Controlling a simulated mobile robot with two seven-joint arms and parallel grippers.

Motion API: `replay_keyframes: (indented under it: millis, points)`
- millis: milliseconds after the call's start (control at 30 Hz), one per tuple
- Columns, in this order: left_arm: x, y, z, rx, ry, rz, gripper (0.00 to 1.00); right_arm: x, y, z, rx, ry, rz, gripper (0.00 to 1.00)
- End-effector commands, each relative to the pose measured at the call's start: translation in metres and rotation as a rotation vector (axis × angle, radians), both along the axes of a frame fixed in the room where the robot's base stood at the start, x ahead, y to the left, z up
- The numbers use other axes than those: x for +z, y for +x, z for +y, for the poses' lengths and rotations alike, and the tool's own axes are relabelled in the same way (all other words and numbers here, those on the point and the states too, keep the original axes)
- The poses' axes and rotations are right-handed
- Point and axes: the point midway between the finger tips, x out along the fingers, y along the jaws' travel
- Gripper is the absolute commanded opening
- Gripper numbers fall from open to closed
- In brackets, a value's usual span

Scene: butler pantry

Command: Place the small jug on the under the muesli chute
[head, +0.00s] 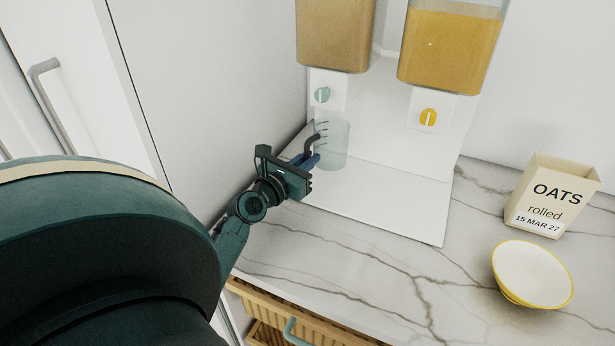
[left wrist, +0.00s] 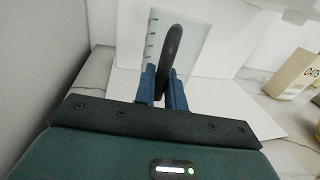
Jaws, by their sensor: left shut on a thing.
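The small jug (head: 333,143) is clear with dark marks on its side and a dark handle. In the head view it stands upright at the left of the white dispenser base, below the left chute with the pale green knob (head: 322,95). My left gripper (head: 312,160) is shut on the jug's dark handle (left wrist: 171,58), with its blue fingers (left wrist: 163,88) on either side in the left wrist view. I cannot tell whether the jug's bottom touches the base. The left hopper (head: 335,35) holds tan grain; the right hopper (head: 450,45) holds yellow grain. My right gripper is not in view.
The white dispenser base (head: 400,205) rests on the marbled counter (head: 340,250). An oats box (head: 550,195) and a yellow-rimmed bowl (head: 532,273) stand at the right. A grey wall is close on the left. An open wooden drawer (head: 300,320) is below the counter edge.

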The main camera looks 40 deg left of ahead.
Motion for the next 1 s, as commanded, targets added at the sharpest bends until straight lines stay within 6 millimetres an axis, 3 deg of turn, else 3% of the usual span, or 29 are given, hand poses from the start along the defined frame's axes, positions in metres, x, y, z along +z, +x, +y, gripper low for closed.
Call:
replay_keyframes:
  millis: [333,533,800,833,1000]
  points:
    - [-0.043,-0.001,0.000,-0.001,0.003,-0.002,0.00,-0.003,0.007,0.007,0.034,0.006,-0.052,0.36]
    - [-0.046,0.004,0.001,0.001,0.002,-0.005,0.00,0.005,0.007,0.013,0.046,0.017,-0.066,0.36]
    - [-0.050,0.003,0.001,0.001,0.001,-0.005,0.00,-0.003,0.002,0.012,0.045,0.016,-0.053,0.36]
    - [-0.050,0.003,0.001,0.001,0.000,-0.004,0.12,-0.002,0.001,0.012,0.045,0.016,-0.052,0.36]
    - [-0.049,0.003,0.001,0.000,0.000,-0.003,0.26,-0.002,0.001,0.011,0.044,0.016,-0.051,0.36]
